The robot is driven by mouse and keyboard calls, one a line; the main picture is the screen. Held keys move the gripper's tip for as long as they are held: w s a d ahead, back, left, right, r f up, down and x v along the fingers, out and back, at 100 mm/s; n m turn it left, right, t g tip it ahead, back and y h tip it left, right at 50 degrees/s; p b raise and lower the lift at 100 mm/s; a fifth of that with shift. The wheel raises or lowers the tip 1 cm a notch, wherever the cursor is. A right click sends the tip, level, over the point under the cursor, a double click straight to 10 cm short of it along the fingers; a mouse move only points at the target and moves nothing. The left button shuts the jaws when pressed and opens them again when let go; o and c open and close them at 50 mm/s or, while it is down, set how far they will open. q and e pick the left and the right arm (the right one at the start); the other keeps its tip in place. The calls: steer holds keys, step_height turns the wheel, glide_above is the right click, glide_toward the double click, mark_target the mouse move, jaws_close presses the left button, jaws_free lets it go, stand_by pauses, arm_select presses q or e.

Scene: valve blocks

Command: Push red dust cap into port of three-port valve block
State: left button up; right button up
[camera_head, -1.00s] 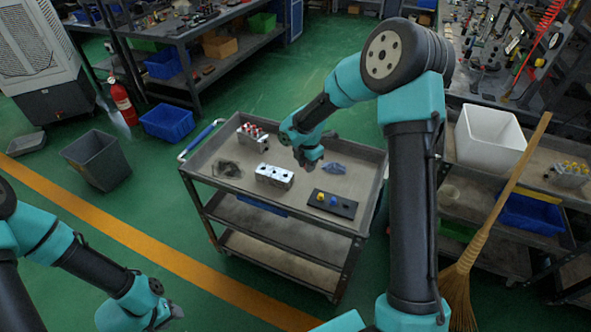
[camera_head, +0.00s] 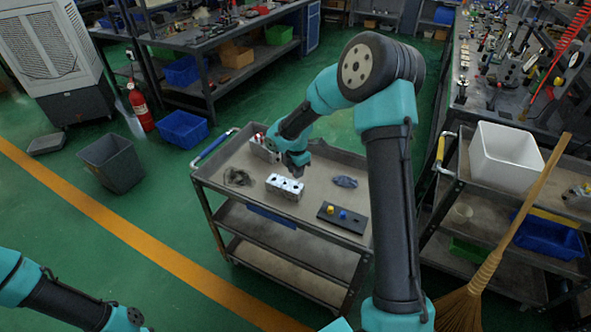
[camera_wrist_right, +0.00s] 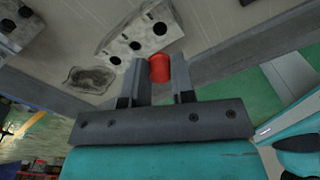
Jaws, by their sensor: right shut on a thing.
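My right gripper (camera_head: 297,169) hangs over the cart, just behind the silver three-port valve block (camera_head: 285,187). In the right wrist view, its fingers (camera_wrist_right: 158,75) are shut on a red dust cap (camera_wrist_right: 160,68); in the head view I cannot make the cap out. The valve block (camera_wrist_right: 140,32) lies beyond the fingertips in the wrist view, with dark round ports facing up. The cap overlaps the block's near edge in that picture; I cannot tell whether they touch. Only part of my left arm shows at the lower left; its fingers are out of frame.
A broom (camera_head: 520,222) and white bin (camera_head: 505,156) are at the right.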

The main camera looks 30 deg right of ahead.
mark_target(296, 183)
steer(key=shift+f, duration=2.45)
steer(key=shift+f, duration=0.9)
stand_by(1.0)
steer(key=o, duration=0.9)
step_height(296, 183, up, 18)
steer(key=shift+f, duration=0.25)
steer(key=shift+a, duration=0.1)
